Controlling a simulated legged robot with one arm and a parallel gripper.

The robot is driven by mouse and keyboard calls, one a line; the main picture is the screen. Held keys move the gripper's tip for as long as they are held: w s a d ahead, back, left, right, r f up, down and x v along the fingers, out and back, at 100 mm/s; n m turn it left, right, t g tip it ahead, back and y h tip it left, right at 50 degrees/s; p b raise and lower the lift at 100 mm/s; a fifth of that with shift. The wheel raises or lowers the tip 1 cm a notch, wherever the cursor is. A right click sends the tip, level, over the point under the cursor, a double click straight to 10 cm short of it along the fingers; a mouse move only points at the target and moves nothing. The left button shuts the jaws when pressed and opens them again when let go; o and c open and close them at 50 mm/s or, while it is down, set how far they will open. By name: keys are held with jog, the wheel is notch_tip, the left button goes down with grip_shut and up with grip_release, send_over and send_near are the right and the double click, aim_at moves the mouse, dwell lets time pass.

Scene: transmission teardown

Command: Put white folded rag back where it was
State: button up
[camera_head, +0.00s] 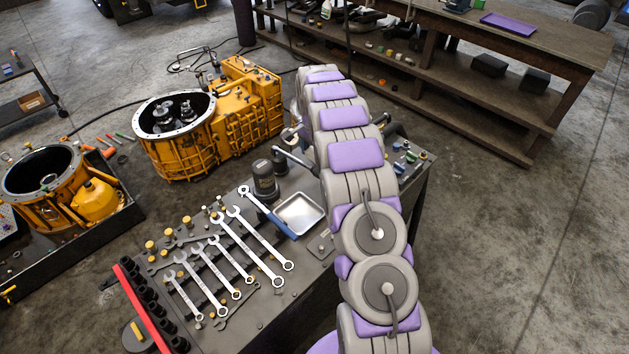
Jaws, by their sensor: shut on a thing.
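I see my arm reaching from the bottom of the view over the dark workbench (300,318) and away toward the back. My gripper is not visible; it is hidden behind or beyond the arm. I cannot make out the white folded rag anywhere, and I cannot see what the gripper holds. The bench carries a row of silver wrenches (235,243), a shallow metal tray (299,214) and a dark cylindrical part (265,181).
A yellow transmission housing (180,150) stands behind the bench. Another yellow housing (45,190) sits in a dark tray at left. A wooden shelf bench (540,45) with a purple tray (508,24) is at back right. The floor at right is clear.

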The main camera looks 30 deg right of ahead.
send_over(317, 184)
jog(key=f, duration=0.6)
jog(key=f+b, duration=0.1)
jog(key=f, duration=0.2)
jog(key=shift+d, duration=0.4)
jog(key=shift+d+f, duration=0.25)
jog(key=shift+f, duration=0.05)
jog(key=a+f, duration=0.2)
jog(key=f, duration=0.1)
jog(key=shift+f, duration=0.1)
jog(key=shift+d+f, duration=0.15)
jog(key=shift+d, duration=0.05)
jog(key=o, duration=0.8)
jog(key=shift+d, duration=0.25)
jog(key=shift+o, duration=0.7)
jog(key=shift+a, duration=0.15)
notch_tip(317, 184, up, 12)
jog(key=shift+r+p, duration=0.1)
jog(key=shift+p, duration=0.5)
